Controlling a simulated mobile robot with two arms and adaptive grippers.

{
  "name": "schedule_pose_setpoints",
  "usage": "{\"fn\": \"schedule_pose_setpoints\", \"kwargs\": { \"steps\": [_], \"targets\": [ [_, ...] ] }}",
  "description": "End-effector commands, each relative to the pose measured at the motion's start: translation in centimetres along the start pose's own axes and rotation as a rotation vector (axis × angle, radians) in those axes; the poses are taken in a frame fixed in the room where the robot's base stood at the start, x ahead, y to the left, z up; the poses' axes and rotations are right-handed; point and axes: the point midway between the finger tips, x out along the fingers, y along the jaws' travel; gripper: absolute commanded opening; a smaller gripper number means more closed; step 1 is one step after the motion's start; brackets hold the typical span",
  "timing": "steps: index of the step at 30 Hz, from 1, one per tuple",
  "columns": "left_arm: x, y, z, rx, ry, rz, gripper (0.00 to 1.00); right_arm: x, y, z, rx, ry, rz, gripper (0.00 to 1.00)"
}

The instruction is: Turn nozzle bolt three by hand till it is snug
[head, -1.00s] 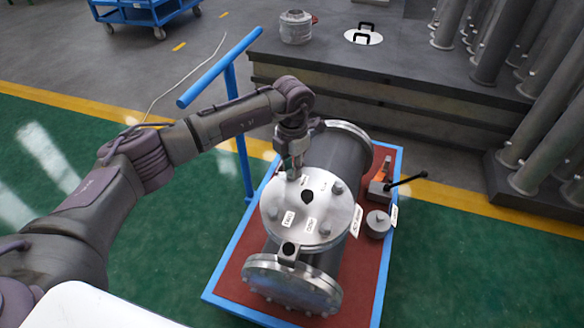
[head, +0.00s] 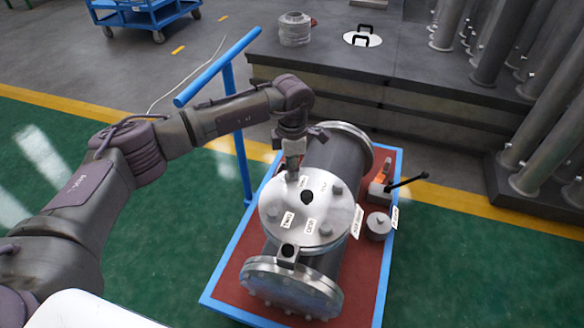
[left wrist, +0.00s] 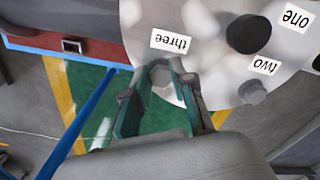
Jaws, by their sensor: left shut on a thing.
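The flanged shell (head: 333,160) lies on the red bed of a blue-edged cart, with a round silver nozzle cover (head: 323,208) on top. My left gripper (head: 292,174) points down at the cover's far left edge. In the left wrist view its two green-grey fingers (left wrist: 160,84) are closed around the bolt head (left wrist: 159,72) beside the label "three" (left wrist: 171,41). The thread under that bolt's head is hidden. Bolt two (left wrist: 253,91) sits in the cover beside its own label. My right gripper is not in view.
A small lever device (head: 380,190) and a grey round weight-like part (head: 378,225) stand on the cart's right side. A blue handle bar (head: 220,65) rises at the cart's left, near my arm.

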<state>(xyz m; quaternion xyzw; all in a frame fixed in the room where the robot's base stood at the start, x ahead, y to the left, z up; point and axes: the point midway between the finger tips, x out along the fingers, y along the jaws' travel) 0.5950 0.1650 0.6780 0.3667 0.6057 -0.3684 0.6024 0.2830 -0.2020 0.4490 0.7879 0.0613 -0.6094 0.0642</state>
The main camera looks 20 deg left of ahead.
Motion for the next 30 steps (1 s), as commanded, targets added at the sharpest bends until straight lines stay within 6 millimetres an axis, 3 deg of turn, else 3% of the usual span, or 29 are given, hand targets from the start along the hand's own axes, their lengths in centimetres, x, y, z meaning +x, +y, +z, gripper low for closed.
{"fn": "schedule_pose_setpoints", "kwargs": {
  "steps": [10, 11, 15, 25, 30],
  "targets": [
    [-0.7, 0.4, 0.2, 0.000, -0.011, 0.011, 0.00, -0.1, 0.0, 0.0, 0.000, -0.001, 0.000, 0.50],
    [-0.7, 0.4, 0.2, 0.000, -0.011, 0.011, 0.26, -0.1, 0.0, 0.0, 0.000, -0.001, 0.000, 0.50],
    [-0.6, 0.3, 0.1, 0.000, -0.008, 0.009, 0.50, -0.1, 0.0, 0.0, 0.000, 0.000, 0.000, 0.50],
    [-0.5, 0.2, 0.1, 0.000, -0.004, 0.005, 0.50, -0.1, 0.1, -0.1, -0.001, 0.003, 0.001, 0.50],
    [-2.4, 0.2, 0.1, 0.000, -0.006, 0.006, 0.50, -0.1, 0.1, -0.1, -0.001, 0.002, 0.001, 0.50]
  ]
}}
